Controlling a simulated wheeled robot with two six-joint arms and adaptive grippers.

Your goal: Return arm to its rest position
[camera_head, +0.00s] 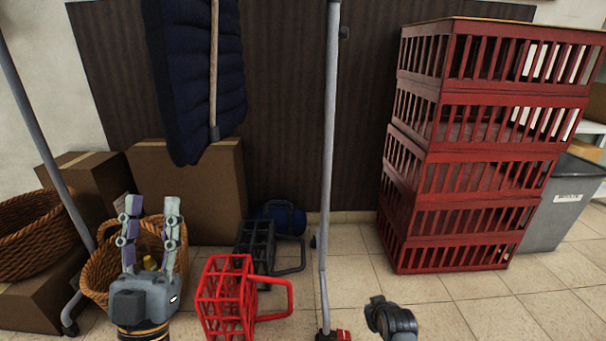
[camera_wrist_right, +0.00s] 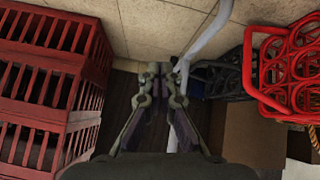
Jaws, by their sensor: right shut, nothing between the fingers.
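My left gripper (camera_head: 151,204) points upward at the lower left of the head view. Its two fingers stand apart with nothing held between them, in front of a wicker basket. My right gripper (camera_wrist_right: 161,72) shows in the right wrist view with its fingertips together and nothing held. In the head view only a dark part of my right arm shows at the bottom edge, right of centre; the right fingers are not visible there.
A stack of red slatted crates (camera_head: 470,108) stands at the right. A red bottle carrier (camera_head: 226,300), a dark carrier (camera_head: 256,245) and a wicker basket (camera_head: 100,272) are near the left gripper. A grey pole (camera_head: 328,160) rises at centre. Tiled floor is clear at lower right.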

